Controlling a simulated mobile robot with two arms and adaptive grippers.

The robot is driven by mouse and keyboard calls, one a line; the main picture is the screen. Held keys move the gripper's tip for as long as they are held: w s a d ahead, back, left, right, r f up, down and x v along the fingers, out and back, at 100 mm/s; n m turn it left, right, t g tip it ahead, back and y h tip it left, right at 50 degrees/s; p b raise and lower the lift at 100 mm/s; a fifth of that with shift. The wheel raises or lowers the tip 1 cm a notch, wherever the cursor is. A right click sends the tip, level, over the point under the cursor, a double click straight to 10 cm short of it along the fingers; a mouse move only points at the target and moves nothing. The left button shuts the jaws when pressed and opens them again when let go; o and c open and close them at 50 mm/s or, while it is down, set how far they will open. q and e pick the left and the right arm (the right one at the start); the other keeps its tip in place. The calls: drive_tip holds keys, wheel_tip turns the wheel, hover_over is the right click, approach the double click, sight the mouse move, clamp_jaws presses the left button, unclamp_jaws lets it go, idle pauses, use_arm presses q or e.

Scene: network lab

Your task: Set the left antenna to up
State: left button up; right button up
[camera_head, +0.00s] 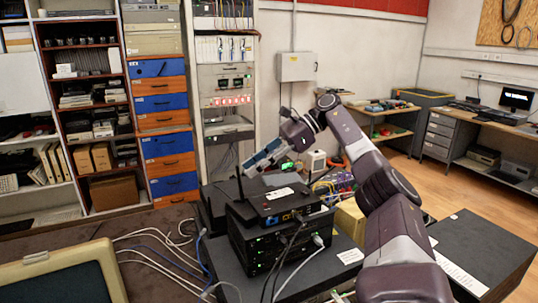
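A black router (275,204) with lit ports sits on top of a stack of black network boxes (270,243). A thin dark antenna (239,184) stands roughly upright at the router's left side. I cannot clearly make out another antenna. My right arm reaches in from the right, and my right gripper (254,164) is above and behind the router, with its fingertips pointing left and down, a little right of the antenna's top. They look apart from the antenna. I cannot tell whether the fingers are open or shut. My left gripper is not in view.
Loose cables (165,250) lie left of the stack, and others hang at its front. A beige-framed case (65,275) is at the lower left. Coloured cables (333,184) and a yellowish box (351,219) are right of the router. Shelves and a rack stand behind.

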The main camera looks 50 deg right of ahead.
drive_tip(key=v, duration=0.6)
drive_tip(key=shift+s+d+r, duration=0.2)
drive_tip(key=shift+d, duration=0.05)
idle(0.4)
